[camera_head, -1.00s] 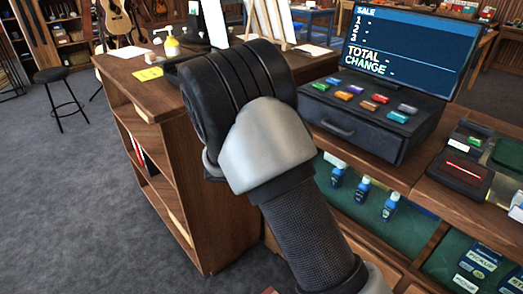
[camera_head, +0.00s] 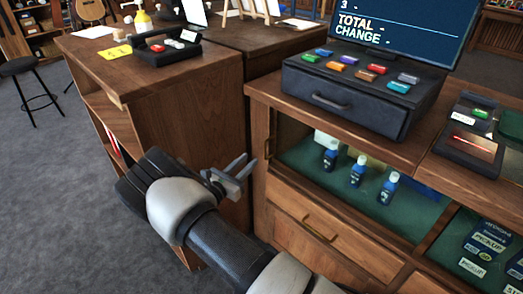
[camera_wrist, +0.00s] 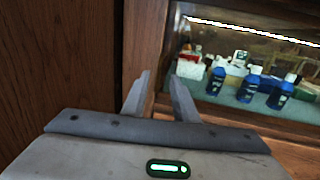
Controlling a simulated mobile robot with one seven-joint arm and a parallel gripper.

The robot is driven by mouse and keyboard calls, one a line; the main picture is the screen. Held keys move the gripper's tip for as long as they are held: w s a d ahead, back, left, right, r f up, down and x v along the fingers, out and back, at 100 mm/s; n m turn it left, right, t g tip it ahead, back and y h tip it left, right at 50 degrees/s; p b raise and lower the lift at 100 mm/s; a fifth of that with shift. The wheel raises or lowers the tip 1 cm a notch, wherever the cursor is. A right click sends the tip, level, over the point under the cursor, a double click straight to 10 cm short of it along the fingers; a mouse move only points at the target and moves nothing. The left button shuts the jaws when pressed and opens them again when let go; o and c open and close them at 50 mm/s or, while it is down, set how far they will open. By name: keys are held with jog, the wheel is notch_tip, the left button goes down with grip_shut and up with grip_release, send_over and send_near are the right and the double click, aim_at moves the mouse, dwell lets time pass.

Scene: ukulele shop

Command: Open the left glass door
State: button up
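The left glass door (camera_head: 310,173) is the wood-framed pane in the counter front below the cash drawer. It looks closed, and blue bottles show behind it. In the wrist view, my gripper (camera_wrist: 159,85) points at the door's left wooden frame, with the glass door (camera_wrist: 225,45) to the right. The handle cannot be made out clearly there.
A wooden shelf unit (camera_head: 170,112) stands close behind and left of my arm. The cash drawer (camera_head: 350,95) sits on the counter above. Open grey floor (camera_head: 45,190) lies to the left.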

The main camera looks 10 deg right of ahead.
jog(key=b+x, duration=0.1)
jog(key=x, duration=0.8)
jog(key=shift+w+d+b, duration=0.25)
jog(key=shift+w+b, duration=0.05)
jog(key=shift+c, duration=0.4)
grip_shut()
jog(key=shift+a, duration=0.1)
dwell(0.4)
